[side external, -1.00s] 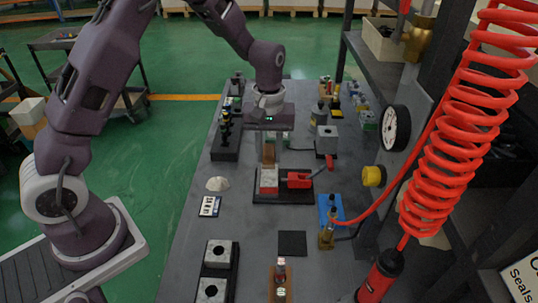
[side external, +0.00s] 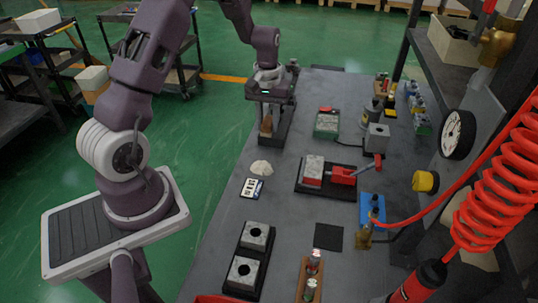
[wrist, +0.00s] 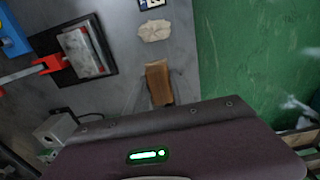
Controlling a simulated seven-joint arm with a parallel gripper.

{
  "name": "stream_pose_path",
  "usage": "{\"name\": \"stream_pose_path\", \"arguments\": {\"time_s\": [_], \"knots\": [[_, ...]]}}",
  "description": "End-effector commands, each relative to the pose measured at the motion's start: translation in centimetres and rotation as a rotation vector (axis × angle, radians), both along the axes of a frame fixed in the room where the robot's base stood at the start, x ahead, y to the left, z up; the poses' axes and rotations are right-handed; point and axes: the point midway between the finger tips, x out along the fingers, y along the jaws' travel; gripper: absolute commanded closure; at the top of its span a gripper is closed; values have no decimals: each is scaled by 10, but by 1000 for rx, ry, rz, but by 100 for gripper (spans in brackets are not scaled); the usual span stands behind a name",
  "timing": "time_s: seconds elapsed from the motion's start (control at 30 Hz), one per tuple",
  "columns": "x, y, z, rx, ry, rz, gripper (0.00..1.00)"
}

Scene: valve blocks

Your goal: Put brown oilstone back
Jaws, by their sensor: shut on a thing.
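The brown oilstone (side external: 266,125) is held upright below my gripper (side external: 266,112), near the table's far left edge. The wrist view also shows the brown oilstone (wrist: 158,84) between the dim fingers of my gripper (wrist: 155,98), which is shut on it. In the side view the oilstone is in front of, or over, a long black rack (side external: 283,122). I cannot tell whether it touches the rack or table. A pale metal block (side external: 313,170) sits in a red clamp (side external: 342,175) on a black base, to the right and nearer the camera.
A green tray (side external: 327,125) with a red item stands right of my gripper. A pale rag (side external: 261,168) and a white card (side external: 252,189) lie near the left edge. Black-based valve blocks (side external: 242,272) stand at the front. The hose (side external: 505,170) hangs at right.

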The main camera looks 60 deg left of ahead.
Motion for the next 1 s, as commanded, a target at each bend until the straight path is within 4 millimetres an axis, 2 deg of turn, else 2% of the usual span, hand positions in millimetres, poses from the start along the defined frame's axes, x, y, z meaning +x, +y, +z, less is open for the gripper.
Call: {"name": "stream_pose_path", "arguments": {"time_s": [0.1, 0.2, 0.37, 0.5, 0.83, 0.87, 0.93, 0.97, 1.0], "knots": [[-2, 1, -30, -4, 5, -1, 100], [-2, 1, -50, -3, 4, 0, 100], [-2, 1, -70, -3, 3, 0, 100], [-2, 1, -95, -2, 4, 0, 100], [-1, 1, -98, -1, 1, 0, 100], [-1, 1, -98, 0, 0, 0, 68], [-1, 1, -98, 0, 0, 0, 54], [-1, 1, -98, 0, 0, 0, 50], [-1, 1, -98, -1, 1, 0, 50]]}}
